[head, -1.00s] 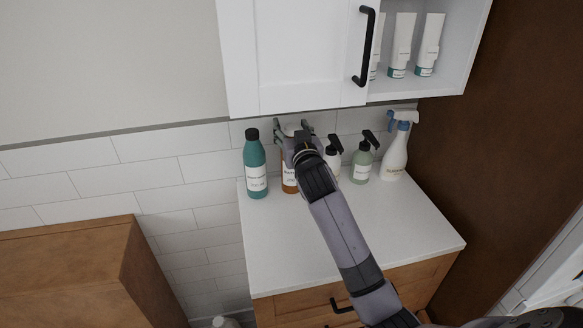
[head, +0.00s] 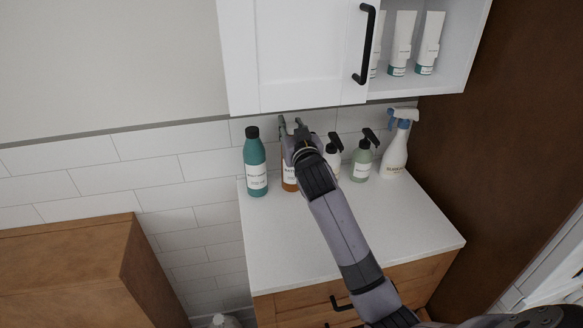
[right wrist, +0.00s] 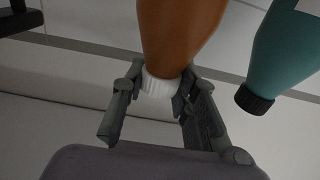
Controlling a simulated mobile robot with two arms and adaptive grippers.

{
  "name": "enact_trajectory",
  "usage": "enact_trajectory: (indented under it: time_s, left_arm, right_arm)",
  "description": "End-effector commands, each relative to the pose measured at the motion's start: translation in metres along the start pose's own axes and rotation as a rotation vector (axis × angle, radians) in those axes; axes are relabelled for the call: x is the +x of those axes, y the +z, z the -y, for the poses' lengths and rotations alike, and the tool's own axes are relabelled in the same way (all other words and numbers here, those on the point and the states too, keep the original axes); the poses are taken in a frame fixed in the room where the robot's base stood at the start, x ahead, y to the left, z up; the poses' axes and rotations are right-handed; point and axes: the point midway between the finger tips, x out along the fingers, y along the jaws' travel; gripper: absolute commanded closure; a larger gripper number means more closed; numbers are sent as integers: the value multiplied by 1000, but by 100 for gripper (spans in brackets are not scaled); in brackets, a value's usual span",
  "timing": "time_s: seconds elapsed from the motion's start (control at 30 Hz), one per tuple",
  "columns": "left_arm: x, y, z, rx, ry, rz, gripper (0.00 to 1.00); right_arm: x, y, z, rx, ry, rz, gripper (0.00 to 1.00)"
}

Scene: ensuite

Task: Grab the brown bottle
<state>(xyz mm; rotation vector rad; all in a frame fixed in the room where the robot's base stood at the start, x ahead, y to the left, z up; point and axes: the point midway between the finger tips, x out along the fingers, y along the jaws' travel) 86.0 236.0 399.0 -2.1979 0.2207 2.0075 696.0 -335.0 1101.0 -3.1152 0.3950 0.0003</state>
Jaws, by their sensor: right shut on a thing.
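The brown bottle (head: 289,178) stands on the white counter, mostly hidden behind my right arm in the head view. In the right wrist view the brown bottle (right wrist: 180,30) appears upside down, with its white cap (right wrist: 160,88) between the fingers. My right gripper (head: 291,125) is at the top of the bottle, shut on its cap; its fingers also show in the right wrist view (right wrist: 158,84). My left gripper is not in view.
A teal bottle (head: 255,165) stands close on the left. To the right are a white pump bottle (head: 333,158), a pale green pump bottle (head: 362,166) and a spray bottle (head: 396,153). A white wall cabinet (head: 295,55) hangs above. The counter's front (head: 400,230) is clear.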

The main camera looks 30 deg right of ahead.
Motion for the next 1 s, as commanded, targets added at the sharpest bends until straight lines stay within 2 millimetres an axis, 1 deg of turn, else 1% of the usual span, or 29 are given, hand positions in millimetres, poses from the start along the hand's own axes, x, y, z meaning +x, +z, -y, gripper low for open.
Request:
enact_trajectory:
  time_s: [0.8, 0.97, 1.0]
  left_arm:
    - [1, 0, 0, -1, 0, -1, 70]
    - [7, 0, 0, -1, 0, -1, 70]
    - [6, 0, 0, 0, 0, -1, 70]
  right_arm:
    - [0, -1, -1, -5, 3, -2, 100]
    - [-4, -9, -1, -4, 3, -5, 100]
    - [-4, -15, -1, -3, 3, -5, 100]
